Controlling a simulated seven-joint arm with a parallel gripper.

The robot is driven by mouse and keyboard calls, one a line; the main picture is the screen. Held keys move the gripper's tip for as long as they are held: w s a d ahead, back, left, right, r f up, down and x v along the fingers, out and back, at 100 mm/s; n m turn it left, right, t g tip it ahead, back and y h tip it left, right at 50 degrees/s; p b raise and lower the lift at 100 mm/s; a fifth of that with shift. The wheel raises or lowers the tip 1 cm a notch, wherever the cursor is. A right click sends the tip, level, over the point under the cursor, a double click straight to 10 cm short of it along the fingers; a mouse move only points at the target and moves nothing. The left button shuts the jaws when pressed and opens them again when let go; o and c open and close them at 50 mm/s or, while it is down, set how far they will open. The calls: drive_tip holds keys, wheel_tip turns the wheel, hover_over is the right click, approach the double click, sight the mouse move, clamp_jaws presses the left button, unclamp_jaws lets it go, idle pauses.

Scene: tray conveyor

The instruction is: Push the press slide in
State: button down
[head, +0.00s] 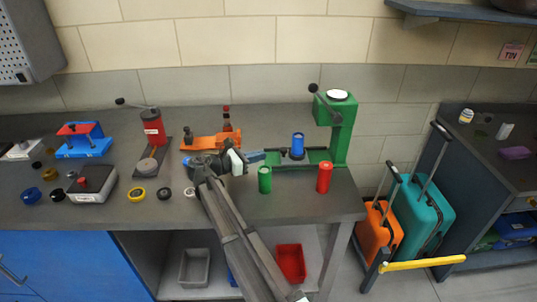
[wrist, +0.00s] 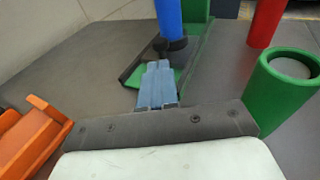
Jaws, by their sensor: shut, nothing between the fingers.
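The green press (head: 342,130) stands at the right end of the bench, with a black-knobbed lever and a white round top. Its low green and dark base runs left from the column. On it a blue cylinder (head: 297,144) stands upright in a dark holder (wrist: 171,45), which seems to be the slide. My gripper (head: 262,156) is shut and empty, low at the left end of the base. In the wrist view its fingers (wrist: 156,66) point at the holder, just short of it. Whether they touch the slide I cannot tell; they hide part of the green base.
An orange tool (head: 205,141) lies left of my gripper, with a dark bottle (head: 227,120) behind. A red press (head: 153,128) stands further left.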

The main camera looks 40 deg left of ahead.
drive_tip(key=v, duration=0.7)
drive_tip(key=shift+s, duration=0.1)
drive_tip(key=w+d+r+m+g, duration=0.1)
drive_tip(key=w+d+r+g, duration=0.15)
drive_tip(key=r, duration=0.35)
drive_tip(key=w+d+r+m+g, duration=0.1)
drive_tip(key=w+r+m+g, duration=0.1)
drive_tip(key=w+r, duration=0.35)
drive_tip(key=n+g+y, duration=0.2)
drive_tip(key=n+g, duration=0.1)
approach(283, 154)
drive_tip(key=f, duration=0.3)
drive_tip(key=shift+s+f, duration=0.1)
drive_tip(key=shift+s, duration=0.15)
drive_tip(key=shift+w+d+f, duration=0.1)
drive_tip(key=shift+w, duration=0.45)
drive_tip(key=shift+w+d, duration=0.15)
drive_tip(key=shift+w, duration=0.4)
drive_tip(key=shift+w+d+f, duration=0.15)
drive_tip(key=shift+w+d, duration=0.1)
drive_tip(key=shift+w, duration=0.5)
drive_tip(key=shift+d, duration=0.1)
